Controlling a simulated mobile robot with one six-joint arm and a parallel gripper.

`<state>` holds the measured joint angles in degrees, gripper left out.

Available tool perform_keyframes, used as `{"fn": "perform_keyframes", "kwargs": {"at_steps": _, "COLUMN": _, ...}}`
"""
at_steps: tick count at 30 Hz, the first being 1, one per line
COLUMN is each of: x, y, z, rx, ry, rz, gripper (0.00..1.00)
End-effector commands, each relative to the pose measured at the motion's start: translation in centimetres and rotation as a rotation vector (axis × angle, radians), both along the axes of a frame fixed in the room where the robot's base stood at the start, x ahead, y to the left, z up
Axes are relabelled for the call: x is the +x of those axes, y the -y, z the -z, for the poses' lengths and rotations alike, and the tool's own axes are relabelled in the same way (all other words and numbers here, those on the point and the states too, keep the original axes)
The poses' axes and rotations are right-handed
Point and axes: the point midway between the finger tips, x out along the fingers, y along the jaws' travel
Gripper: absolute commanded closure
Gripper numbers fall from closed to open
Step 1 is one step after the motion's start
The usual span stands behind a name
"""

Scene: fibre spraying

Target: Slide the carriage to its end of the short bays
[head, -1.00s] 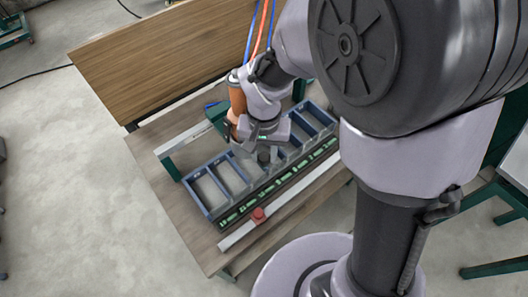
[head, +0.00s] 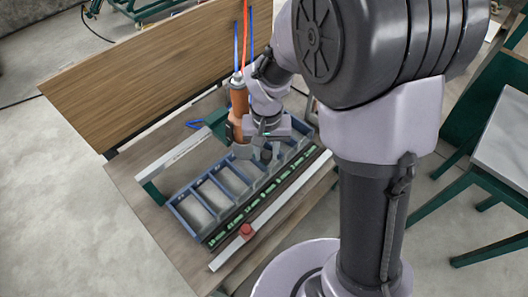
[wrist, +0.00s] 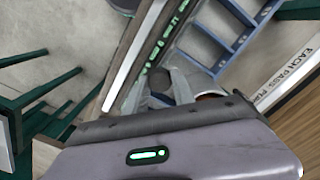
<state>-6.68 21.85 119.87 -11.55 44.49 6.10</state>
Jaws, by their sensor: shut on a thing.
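The carriage (head: 241,151) shows as a grey block with an upright orange-brown spray unit (head: 237,105), over the blue bay frame (head: 187,213). My gripper (head: 266,153) is low over the frame, right beside the spray unit. In the wrist view my gripper (wrist: 165,88) has its fingers around a dark round knob (wrist: 160,80), which I take to be the carriage's handle. The exact contact is partly hidden by the gripper body. Several bays are uncovered to the left of my gripper; those at the right end are partly hidden by my arm.
A dark strip with green marks (head: 240,217) and a pale rail with a red knob (head: 246,231) run along the frame's front. A white bar (head: 185,150) on a green post stands behind. A wooden board (head: 150,80) rises at the back. Blue and orange hoses hang above.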

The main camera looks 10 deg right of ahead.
Motion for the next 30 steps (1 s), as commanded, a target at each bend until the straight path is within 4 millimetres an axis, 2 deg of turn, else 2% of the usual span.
{"fn": "perform_keyframes", "kwargs": {"at_steps": 2, "x": 0.1, "y": 0.0, "z": -0.1, "rx": 0.000, "ry": 0.002, "rz": -0.001, "gripper": 1.00}}
{"fn": "perform_keyframes", "kwargs": {"at_steps": 3, "x": 0.1, "y": 0.0, "z": 0.0, "rx": 0.000, "ry": 0.002, "rz": -0.001, "gripper": 0.62}}
{"fn": "perform_keyframes", "kwargs": {"at_steps": 5, "x": 0.0, "y": 0.0, "z": 0.0, "rx": 0.000, "ry": 0.002, "rz": -0.001, "gripper": 0.50}}
{"fn": "perform_keyframes", "kwargs": {"at_steps": 6, "x": 0.0, "y": 0.0, "z": 0.0, "rx": 0.000, "ry": 0.002, "rz": -0.001, "gripper": 0.48}}
{"fn": "perform_keyframes", "kwargs": {"at_steps": 14, "x": 0.0, "y": 0.0, "z": -0.1, "rx": 0.000, "ry": 0.001, "rz": -0.001, "gripper": 0.48}}
{"fn": "perform_keyframes", "kwargs": {"at_steps": 17, "x": 0.0, "y": 0.0, "z": -0.7, "rx": 0.000, "ry": 0.002, "rz": 0.000, "gripper": 0.48}}
{"fn": "perform_keyframes", "kwargs": {"at_steps": 20, "x": 0.1, "y": 0.0, "z": -2.6, "rx": 0.000, "ry": 0.004, "rz": -0.001, "gripper": 0.48}}
{"fn": "perform_keyframes", "kwargs": {"at_steps": 30, "x": 0.1, "y": 0.0, "z": -13.2, "rx": 0.001, "ry": 0.005, "rz": 0.000, "gripper": 0.48}}
